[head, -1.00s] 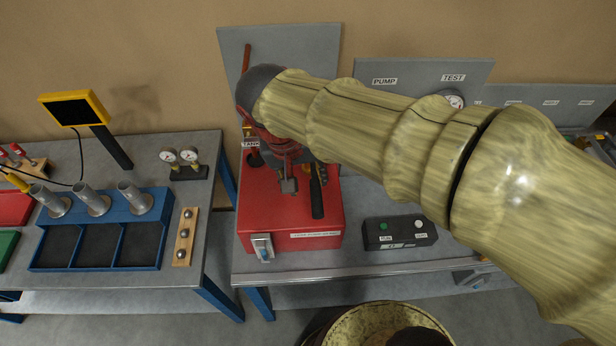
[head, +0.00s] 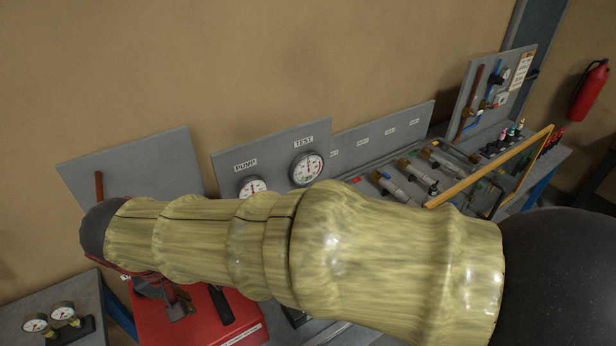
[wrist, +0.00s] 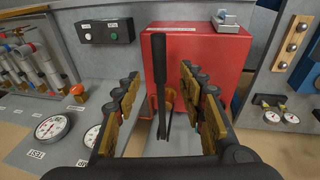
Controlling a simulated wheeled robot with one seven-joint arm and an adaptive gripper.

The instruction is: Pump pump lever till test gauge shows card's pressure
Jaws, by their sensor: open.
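The pump lever has a black handle (wrist: 159,68) that rises from the red pump box (wrist: 198,55) in the wrist view. My gripper (wrist: 163,98) is open, with a padded finger on each side of the lever. The handle also shows below my arm in the head view (head: 221,305). The test gauge (head: 307,168) is a white dial on the grey panel, with a needle pointing roughly up; its exact reading is too small to tell. It also shows upside down in the wrist view (wrist: 52,127). A pale card (head: 522,70) hangs at the far right, its writing unreadable.
The pump gauge (head: 252,187) is left of the test gauge, partly behind my arm. A black box with two buttons (wrist: 105,31) stands beside the pump box. Pipe fittings (head: 405,180) lie in a tray at right. Twin small gauges (head: 50,318) stand at left.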

